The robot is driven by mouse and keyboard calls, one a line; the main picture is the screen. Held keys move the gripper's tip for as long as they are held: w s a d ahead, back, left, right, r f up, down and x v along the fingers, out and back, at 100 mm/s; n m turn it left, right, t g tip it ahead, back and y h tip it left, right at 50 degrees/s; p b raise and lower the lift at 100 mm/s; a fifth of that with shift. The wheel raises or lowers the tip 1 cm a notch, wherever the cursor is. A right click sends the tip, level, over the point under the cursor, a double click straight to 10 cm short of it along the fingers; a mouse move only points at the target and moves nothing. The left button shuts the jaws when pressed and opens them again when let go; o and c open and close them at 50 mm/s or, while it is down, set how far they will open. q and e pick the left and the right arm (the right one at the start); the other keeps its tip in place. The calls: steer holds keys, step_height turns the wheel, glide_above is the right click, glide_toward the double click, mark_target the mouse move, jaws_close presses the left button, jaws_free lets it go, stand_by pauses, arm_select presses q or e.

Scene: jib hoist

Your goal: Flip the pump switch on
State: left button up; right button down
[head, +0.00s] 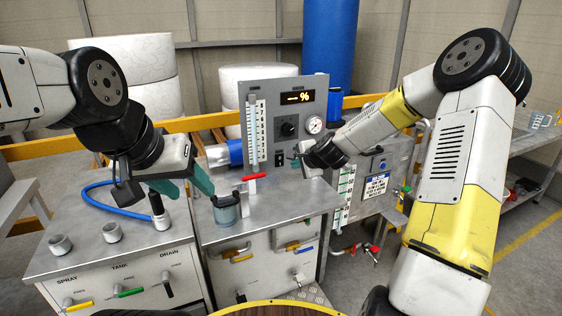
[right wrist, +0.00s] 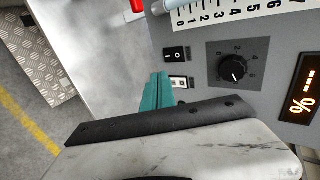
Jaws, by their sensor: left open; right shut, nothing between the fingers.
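A control panel (head: 262,88) stands at the back of the grey bench. A small black rocker switch (head: 279,160) sits low on it, below the knob; it also shows in the right wrist view (right wrist: 177,54), with a second small pale-framed switch (right wrist: 180,83) beside it. Which one is the pump switch, I cannot tell. My right gripper (head: 295,160) is shut and empty, just right of the switches. In the right wrist view its teal fingertips (right wrist: 158,88) lie close to the pale-framed switch; contact is unclear. My left gripper (head: 188,190) is open above the bench at the left.
A clear cup (head: 225,209) and a red-handled valve (head: 254,178) stand on the bench near my left gripper. A blue hose (head: 105,207) curves at left. The panel has a knob (right wrist: 233,67), a gauge (head: 315,124) and a display (head: 297,97) showing dashes and a percent sign.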

mark_target(280, 161)
steer(key=x, duration=0.7)
steer(key=r+x, duration=0.1)
steer(key=x, duration=0.2)
steer(key=shift+w+a+f, duration=0.15)
steer(key=shift+w+a, duration=0.05)
steer(key=shift+w, duration=0.45)
steer(key=shift+w+a, duration=0.15)
steer(key=shift+w, duration=0.35)
steer(key=shift+w+a+f, duration=0.15)
steer(key=shift+r, duration=0.9)
